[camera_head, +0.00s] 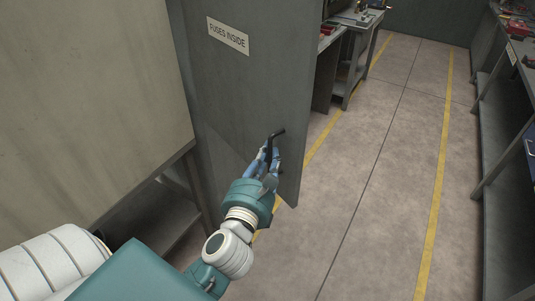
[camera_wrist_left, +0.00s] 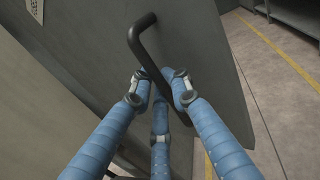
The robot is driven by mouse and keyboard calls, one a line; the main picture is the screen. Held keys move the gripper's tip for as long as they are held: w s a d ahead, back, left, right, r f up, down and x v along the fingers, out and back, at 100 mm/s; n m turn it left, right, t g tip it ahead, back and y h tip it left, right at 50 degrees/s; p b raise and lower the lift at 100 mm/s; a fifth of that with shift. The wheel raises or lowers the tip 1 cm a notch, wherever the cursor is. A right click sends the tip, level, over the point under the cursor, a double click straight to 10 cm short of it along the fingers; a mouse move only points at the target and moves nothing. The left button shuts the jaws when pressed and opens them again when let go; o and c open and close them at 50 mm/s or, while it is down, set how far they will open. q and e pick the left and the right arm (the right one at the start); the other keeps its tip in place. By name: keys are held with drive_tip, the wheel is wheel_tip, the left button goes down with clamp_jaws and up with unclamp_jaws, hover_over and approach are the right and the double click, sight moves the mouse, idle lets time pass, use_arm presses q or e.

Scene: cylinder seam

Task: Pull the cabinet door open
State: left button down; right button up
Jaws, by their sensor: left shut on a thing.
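The cabinet door (camera_head: 235,95) is a grey panel with a sign reading "FUSES INSIDE" (camera_head: 228,36) near its top. Its black bar handle (camera_head: 279,132) is near the lower right edge. The handle also shows in the left wrist view (camera_wrist_left: 138,38), running down between the fingers. My left gripper (camera_head: 269,150) is shut on the handle, with its blue fingers around the lower part of the bar. The fingers partly hide the handle. The cabinet's inside is not visible. My right gripper is not in view.
A workbench (camera_head: 353,37) with items on it stands behind the door. Shelving (camera_head: 500,110) lines the right side. The concrete floor (camera_head: 385,150) between the yellow lines is clear. A beige panel (camera_head: 90,90) stands at the left.

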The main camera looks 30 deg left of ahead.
use_arm(q)
drive_tip(key=shift+d+f, duration=0.15)
drive_tip(key=shift+f, duration=0.05)
drive_tip(key=c, duration=1.8)
unclamp_jaws()
drive_tip(key=shift+o, duration=0.2)
drive_tip(key=shift+r, duration=0.1)
drive_tip(key=shift+s, duration=0.1)
drive_tip(key=v, duration=1.2)
drive_tip(key=shift+d+r, duration=0.1)
